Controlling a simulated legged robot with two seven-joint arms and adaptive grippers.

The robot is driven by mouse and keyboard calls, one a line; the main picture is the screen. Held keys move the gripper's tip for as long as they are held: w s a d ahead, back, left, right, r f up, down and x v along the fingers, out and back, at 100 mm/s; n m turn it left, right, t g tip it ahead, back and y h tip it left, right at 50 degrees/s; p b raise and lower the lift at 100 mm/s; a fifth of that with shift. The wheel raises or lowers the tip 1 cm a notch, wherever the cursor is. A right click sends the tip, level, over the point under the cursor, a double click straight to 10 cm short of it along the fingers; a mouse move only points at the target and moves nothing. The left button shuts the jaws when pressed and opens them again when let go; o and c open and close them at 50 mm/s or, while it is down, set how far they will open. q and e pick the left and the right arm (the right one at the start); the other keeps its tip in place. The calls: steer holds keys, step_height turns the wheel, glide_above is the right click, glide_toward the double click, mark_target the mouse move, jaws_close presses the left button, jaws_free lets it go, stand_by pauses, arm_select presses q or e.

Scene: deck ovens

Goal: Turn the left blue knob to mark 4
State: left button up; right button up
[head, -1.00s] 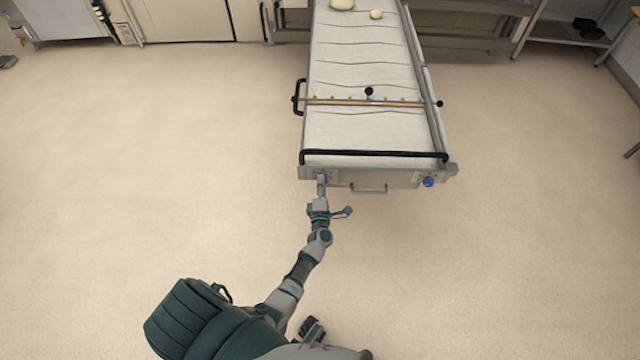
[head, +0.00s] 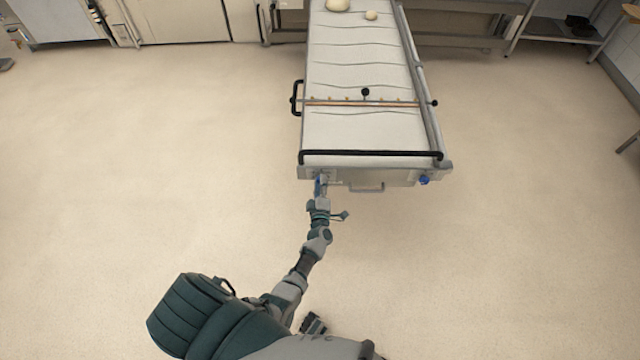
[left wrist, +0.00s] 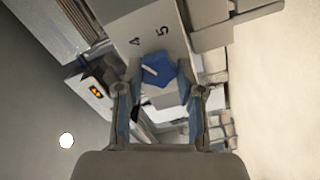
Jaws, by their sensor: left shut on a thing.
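The left blue knob (left wrist: 158,75) sits on the front panel of the long white-topped machine. In the left wrist view its white pointer line slants to the upper left. The printed marks 4 (left wrist: 134,41) and 5 (left wrist: 164,29) show above it, 4 on the left. My left gripper (left wrist: 160,92) is shut on this knob, one finger on each side. In the head view my left gripper (head: 320,182) reaches up to the panel's left end and largely covers the knob. My right gripper is not seen clearly.
A second blue knob (head: 424,180) is at the panel's right end, with a handle (head: 367,187) between. A black bar (head: 370,153) runs along the machine's front edge. Two pale dough pieces lie on its far end. The floor (head: 150,170) around is clear.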

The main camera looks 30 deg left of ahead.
arm_select(q)
steer(key=shift+d+f, duration=0.3)
steer(key=shift+f, duration=0.05)
steer(key=o, duration=1)
steer(key=shift+o, duration=0.7)
steer(key=shift+w+r, duration=0.1)
steer(key=v, duration=1.2)
steer(key=shift+a, duration=0.1)
